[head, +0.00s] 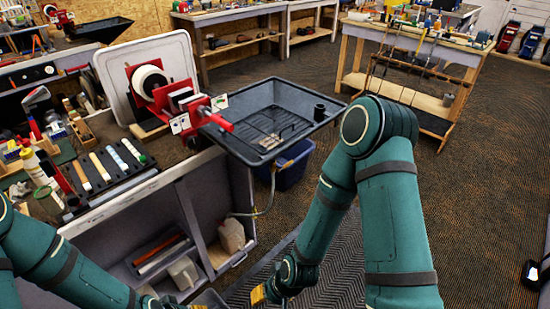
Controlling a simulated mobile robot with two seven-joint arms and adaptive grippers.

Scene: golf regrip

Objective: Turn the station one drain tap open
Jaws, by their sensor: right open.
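The station's dark drain tray (252,157) sits at the middle of the head view, with a grate and a small black cup in it. A thin pale hose (270,192) hangs below the tray towards the bench. I cannot make out the drain tap itself; it is too small or hidden under the tray. My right gripper (266,293) is open at the bottom middle, low in front of the bench and well below the tray. Its yellow fingertips show, apart from the hose. My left gripper (180,305) is at the bottom edge, mostly cut off.
A blue bin (287,167) stands under the tray. A red clamp station (192,112) is left of the tray. The bench shelves (215,200) hold a white jug (232,236) and boxes. A wooden table (440,97) stands back right. Carpet (480,190) at right is largely clear.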

